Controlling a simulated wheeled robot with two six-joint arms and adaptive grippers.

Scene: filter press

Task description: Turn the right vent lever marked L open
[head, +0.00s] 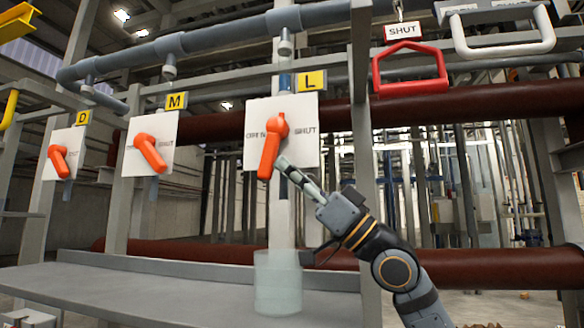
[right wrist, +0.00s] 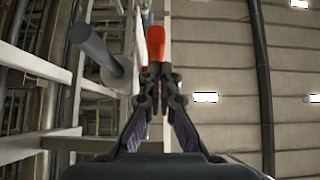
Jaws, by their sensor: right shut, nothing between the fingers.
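The orange lever (head: 270,150) on the white plate (head: 309,150) under the yellow L tag (head: 311,81) hangs down, its lower end tilted slightly left. The plate reads OPEN at left, partly covered by the lever, and SHUT at right. My right gripper (head: 283,165) is shut and empty, its fingertips close to the right side of the lever's lower end. In the right wrist view, the orange lever (right wrist: 156,42) is straight beyond the closed fingertips (right wrist: 156,72); whether they touch is unclear. My left gripper is not in view.
Two similar orange levers, M (head: 150,153) and D (head: 59,160), stand to the left, tilted down-right. A translucent cylinder (head: 278,285) stands below on the grey ledge (head: 150,290). A red handle (head: 410,68) with a SHUT tag hangs at upper right.

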